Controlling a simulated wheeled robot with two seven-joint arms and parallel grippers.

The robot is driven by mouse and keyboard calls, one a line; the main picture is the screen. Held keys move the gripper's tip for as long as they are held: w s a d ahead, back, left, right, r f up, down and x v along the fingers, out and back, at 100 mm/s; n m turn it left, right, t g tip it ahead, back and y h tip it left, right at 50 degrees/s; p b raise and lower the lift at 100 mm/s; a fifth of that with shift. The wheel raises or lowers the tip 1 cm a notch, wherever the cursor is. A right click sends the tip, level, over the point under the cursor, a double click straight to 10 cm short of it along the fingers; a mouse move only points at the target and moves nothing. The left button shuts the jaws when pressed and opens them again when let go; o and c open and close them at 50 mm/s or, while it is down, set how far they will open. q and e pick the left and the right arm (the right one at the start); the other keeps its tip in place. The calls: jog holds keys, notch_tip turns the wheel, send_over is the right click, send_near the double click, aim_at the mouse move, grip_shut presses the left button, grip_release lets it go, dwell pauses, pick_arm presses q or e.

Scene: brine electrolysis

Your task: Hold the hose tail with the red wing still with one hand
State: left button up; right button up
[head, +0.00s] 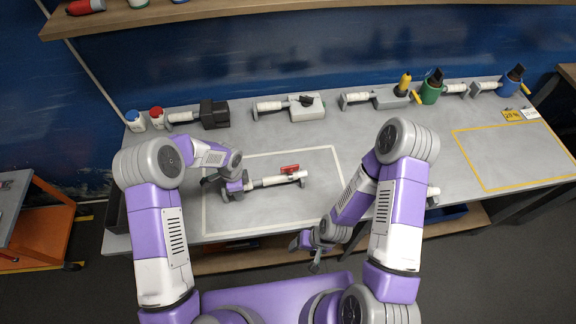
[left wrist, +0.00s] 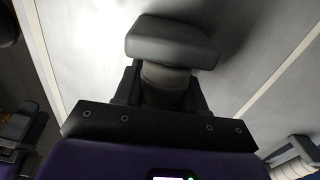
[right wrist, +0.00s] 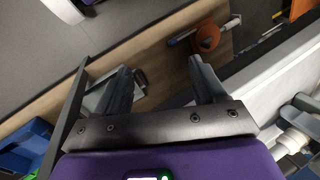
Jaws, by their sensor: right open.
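The hose tail with the red wing (head: 272,181) lies inside the white outline on the bench, with its red wing (head: 290,169) on top near its right end. My left gripper (head: 246,183) is at its left end and looks shut on it. In the left wrist view, the left gripper (left wrist: 165,90) has its fingers against both sides of a grey round part, with a wider dark grey block (left wrist: 172,42) beyond; the red wing is not seen there. My right gripper (right wrist: 162,85) is open and empty, in front of the bench's front edge.
The bench (head: 240,140) is clear around the hose tail. At the back stand two small bottles (head: 156,117), a black block (head: 214,114), a fitting with a black wing (head: 306,106) and a green container (head: 430,92). A yellow outline (head: 468,160) at the right is empty.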

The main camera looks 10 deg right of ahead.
pick_arm(q)
grip_shut()
